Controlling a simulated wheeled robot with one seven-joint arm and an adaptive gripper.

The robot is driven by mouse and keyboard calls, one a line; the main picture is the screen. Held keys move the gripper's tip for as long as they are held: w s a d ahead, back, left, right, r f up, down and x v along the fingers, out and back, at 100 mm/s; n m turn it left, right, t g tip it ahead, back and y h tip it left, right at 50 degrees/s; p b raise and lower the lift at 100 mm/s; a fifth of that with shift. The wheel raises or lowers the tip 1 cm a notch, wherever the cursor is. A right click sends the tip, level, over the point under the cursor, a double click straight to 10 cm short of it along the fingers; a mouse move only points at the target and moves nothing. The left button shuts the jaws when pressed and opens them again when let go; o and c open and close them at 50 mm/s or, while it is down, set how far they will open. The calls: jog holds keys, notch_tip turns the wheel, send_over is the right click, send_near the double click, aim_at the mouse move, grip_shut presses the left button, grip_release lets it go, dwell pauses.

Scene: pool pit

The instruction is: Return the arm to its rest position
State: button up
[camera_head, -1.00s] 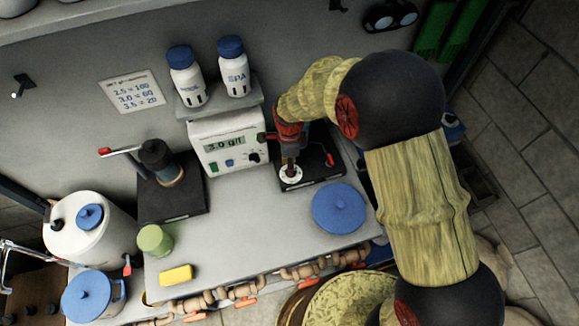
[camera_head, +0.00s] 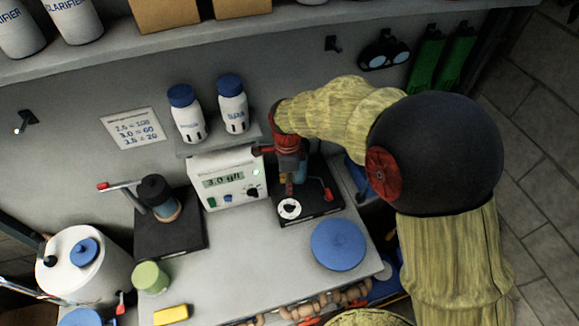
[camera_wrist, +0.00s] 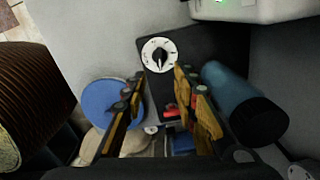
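My gripper (camera_head: 290,185) hangs at the end of my yellow-sleeved arm, above a black device base on the bench. In the wrist view my gripper (camera_wrist: 158,78) shows two orange and black fingers spread apart with nothing between them. A white round dial with a black knob (camera_head: 290,208) sits on the black base. It also shows in the wrist view (camera_wrist: 158,55), just beyond the fingertips and apart from them. A blue cylinder (camera_wrist: 245,100) stands close to the right finger.
A control box with a "3.0 g/l" display (camera_head: 228,178) and two white bottles (camera_head: 186,118) stand behind. A round blue lid (camera_head: 338,245) lies at front right. A second black device (camera_head: 165,225) stands left. A shelf (camera_head: 250,35) runs above.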

jog(key=s+d+r+n+t+b, duration=0.2)
jog(key=s+d+r+n+b, duration=0.1)
jog(key=d, duration=0.5)
jog(key=s+d+r+n+t+b, duration=0.1)
jog(key=s+d+r+n+b, duration=0.2)
jog(key=s, duration=0.7)
jog(key=s+d+r+n+t+b, duration=0.2)
jog(key=s+d+r+n, duration=0.5)
jog(key=d, duration=0.6)
jog(key=n+b, duration=0.1)
jog(key=n, duration=0.1)
jog(key=shift+s+d+n+t, duration=0.15)
jog(key=shift+d+n+t, duration=0.1)
jog(key=shift+n+t, duration=0.05)
jog(key=shift+r, duration=0.1)
